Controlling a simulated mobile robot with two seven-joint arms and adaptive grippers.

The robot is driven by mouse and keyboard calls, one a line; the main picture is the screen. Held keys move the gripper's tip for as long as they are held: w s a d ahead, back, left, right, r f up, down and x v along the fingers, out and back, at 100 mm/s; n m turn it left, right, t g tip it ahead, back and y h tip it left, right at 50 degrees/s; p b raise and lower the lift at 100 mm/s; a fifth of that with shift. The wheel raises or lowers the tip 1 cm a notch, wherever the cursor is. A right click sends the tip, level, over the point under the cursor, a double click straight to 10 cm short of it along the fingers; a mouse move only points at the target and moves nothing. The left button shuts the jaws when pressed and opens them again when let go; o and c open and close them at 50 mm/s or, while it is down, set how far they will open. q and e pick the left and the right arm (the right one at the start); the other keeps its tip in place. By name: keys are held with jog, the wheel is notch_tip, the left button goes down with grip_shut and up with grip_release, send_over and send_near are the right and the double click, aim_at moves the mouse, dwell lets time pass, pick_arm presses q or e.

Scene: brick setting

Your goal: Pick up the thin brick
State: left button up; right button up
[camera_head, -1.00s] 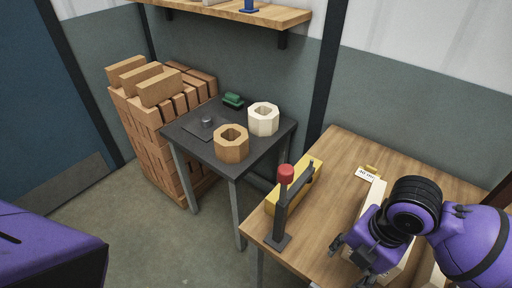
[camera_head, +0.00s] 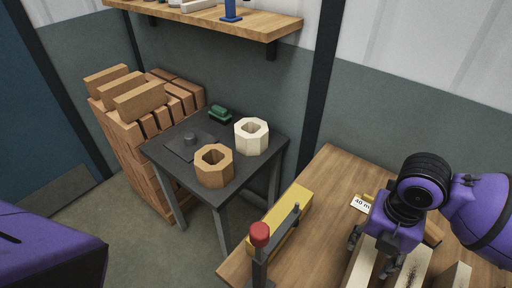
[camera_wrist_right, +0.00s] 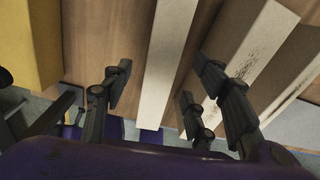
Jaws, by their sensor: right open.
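Several pale bricks lie side by side on the wooden table (camera_head: 325,180). The leftmost, a narrow cream brick (camera_head: 362,270), looks like the thin brick; it also shows in the right wrist view (camera_wrist_right: 166,60). My right gripper (camera_head: 373,252) is open above it, and in the right wrist view its fingers (camera_wrist_right: 165,97) stand apart on either side of the narrow brick. I cannot tell how high the fingers are. A wider stained brick (camera_wrist_right: 235,65) lies just right of it, near the right fingers. My left gripper is out of view.
A yellow block (camera_head: 285,215) and a red-knobbed lever (camera_head: 260,236) stand left of the bricks. A small label card (camera_head: 361,204) is behind them. A dark table (camera_head: 180,180) holds a tan ring (camera_head: 213,180) and a white ring (camera_head: 264,137). A brick stack (camera_head: 135,150) stands beyond.

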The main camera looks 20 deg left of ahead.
aim_at(368, 255)
jog(key=f, duration=0.4)
jog(key=shift+w+d, duration=0.1)
jog(key=shift+w, duration=0.1)
grip_shut()
